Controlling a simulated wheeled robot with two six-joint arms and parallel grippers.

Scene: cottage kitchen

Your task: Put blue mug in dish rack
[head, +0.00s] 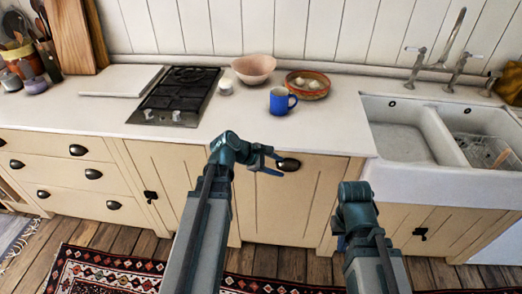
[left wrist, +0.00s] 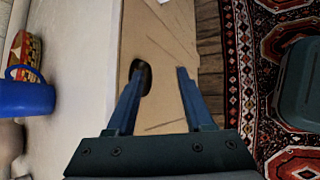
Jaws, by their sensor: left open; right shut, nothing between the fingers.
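The blue mug (head: 279,102) stands upright on the counter, its handle to the right; it also shows at the left edge of the left wrist view (left wrist: 24,98). My left gripper (head: 279,163) is open and empty, in front of the counter edge, nearer than the mug and apart from it. Its two fingers (left wrist: 155,70) show apart in the left wrist view. My right gripper (head: 341,243) is shut and empty, low in front of the cabinets, mostly hidden by its own arm. What looks like a wire dish rack (head: 484,151) sits in the right sink basin.
A patterned bowl (head: 307,86) with pale items is just behind the mug, with a pink bowl (head: 254,69) and a small white cup (head: 226,86) to the left. A black hob (head: 177,96) is further left. The counter between mug and sink (head: 340,125) is clear.

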